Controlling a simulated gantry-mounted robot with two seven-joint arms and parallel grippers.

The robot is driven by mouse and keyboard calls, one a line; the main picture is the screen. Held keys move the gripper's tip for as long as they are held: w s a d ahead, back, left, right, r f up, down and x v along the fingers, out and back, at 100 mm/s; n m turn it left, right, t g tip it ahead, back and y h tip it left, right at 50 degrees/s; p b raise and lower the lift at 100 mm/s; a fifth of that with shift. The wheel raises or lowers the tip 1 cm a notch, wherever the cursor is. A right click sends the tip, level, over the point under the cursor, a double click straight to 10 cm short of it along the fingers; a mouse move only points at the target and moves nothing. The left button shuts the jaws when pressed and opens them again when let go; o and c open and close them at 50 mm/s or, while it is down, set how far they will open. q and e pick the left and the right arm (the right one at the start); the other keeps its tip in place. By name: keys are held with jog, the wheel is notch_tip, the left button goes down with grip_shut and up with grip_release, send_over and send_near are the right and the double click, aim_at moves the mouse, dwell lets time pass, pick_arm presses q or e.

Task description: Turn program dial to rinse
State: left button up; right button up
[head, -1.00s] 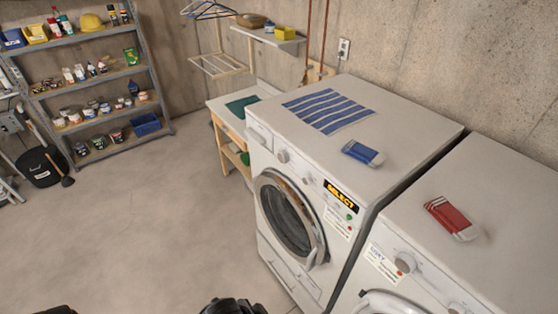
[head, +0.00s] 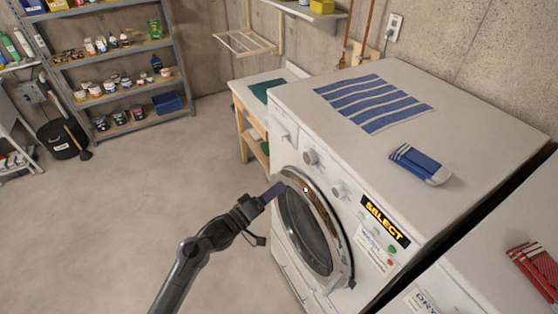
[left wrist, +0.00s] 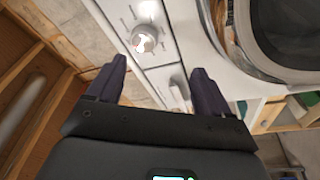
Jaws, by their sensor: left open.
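The washing machine (head: 290,230) has a front panel with two round knobs, one beside the drawer (head: 284,133) and another knob (head: 339,190) nearer the display. The knob beside the drawer (head: 309,156) also shows in the left wrist view as a white dial (left wrist: 144,40) with tick marks around it. Which knob is the program dial and where it points are too small to tell. The display (head: 385,221) reads SELECT. My left gripper (head: 275,190) is in front of the machine, left of the round door, below the knobs. Its fingers (left wrist: 157,85) are open and empty.
A wooden bench (head: 247,130) is beyond. Open floor lies left.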

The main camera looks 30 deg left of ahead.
aim_at(306, 158)
pick_arm(q)
jog(key=shift+t, duration=0.3)
jog(key=r+x, duration=0.1)
jog(key=x, duration=0.6)
jog(key=r+p+x, duration=0.1)
jog(key=x, duration=0.3)
jog(key=shift+s+r, duration=0.15)
jog(key=shift+r, duration=0.25)
jog(key=shift+w+d, duration=0.25)
jog(key=shift+w, duration=0.45)
pick_arm(e)
jog(key=shift+s+d+r, duration=0.1)
jog(key=shift+s+d, duration=0.1)
jog(key=shift+s, duration=0.55)
